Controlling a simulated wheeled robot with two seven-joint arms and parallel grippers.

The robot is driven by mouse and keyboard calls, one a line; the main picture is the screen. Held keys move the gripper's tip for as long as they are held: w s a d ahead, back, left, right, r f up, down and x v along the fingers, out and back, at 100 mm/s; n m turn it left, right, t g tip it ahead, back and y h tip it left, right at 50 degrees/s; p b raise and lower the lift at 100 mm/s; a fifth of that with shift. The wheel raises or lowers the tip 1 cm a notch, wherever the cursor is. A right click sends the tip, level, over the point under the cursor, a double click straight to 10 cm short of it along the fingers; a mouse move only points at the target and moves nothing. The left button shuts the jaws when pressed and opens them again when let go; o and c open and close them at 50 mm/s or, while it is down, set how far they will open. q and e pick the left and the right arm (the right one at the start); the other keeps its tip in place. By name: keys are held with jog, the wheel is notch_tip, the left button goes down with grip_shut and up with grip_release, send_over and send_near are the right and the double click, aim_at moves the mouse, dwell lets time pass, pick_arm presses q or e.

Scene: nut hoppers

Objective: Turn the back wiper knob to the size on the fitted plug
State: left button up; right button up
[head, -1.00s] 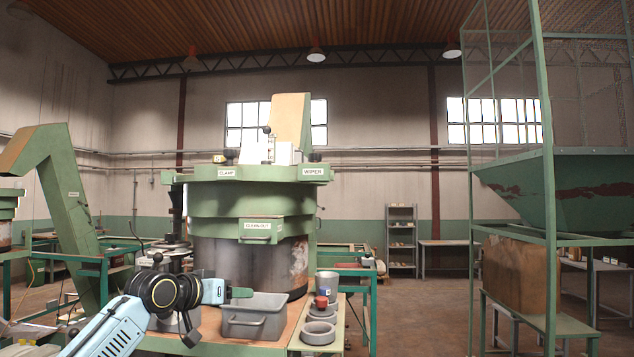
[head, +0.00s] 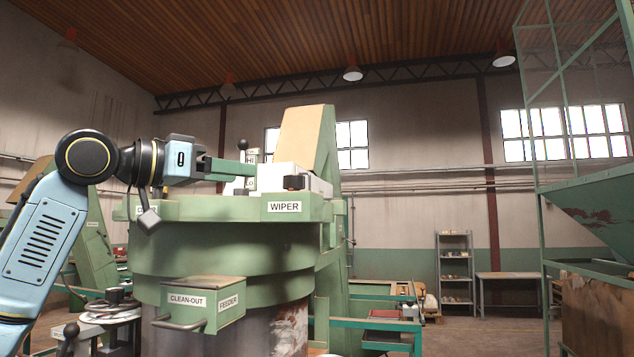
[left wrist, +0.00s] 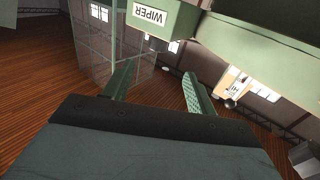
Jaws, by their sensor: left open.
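The green hopper machine (head: 215,245) carries a WIPER label (head: 284,207) on its upper rim. A small black knob (head: 294,182) sits above that label, on the front of a white box. My left gripper (head: 246,170) is at rim-top height, left of this knob and apart from it, with its fingers pointing right. In the left wrist view its two green fingers (left wrist: 160,68) are spread with nothing between them. The WIPER label (left wrist: 150,15) appears upside down there, beyond the left finger. I cannot make out a size mark or a fitted plug. My right gripper is out of view.
A black-balled lever (head: 242,144) stands behind my left fingers. A clean-out box (head: 205,290) with a handle juts from the machine's front. A tall tan-topped chute (head: 305,135) rises behind. Open air lies right of the rim; shelves (head: 455,265) stand far back.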

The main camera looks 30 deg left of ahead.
aim_at(285, 176)
pick_arm(q)
jog(key=p+x, duration=0.2)
jog(key=x, duration=0.3)
jog(key=p+x, duration=0.2)
jog(key=x, duration=0.4)
jog(key=shift+w+d+r, duration=0.2)
jog(key=shift+d, duration=0.1)
jog(key=shift+w+d, duration=0.15)
jog(key=shift+w, duration=0.1)
jog(key=shift+w+d+f, duration=0.1)
jog(key=shift+w, duration=0.2)
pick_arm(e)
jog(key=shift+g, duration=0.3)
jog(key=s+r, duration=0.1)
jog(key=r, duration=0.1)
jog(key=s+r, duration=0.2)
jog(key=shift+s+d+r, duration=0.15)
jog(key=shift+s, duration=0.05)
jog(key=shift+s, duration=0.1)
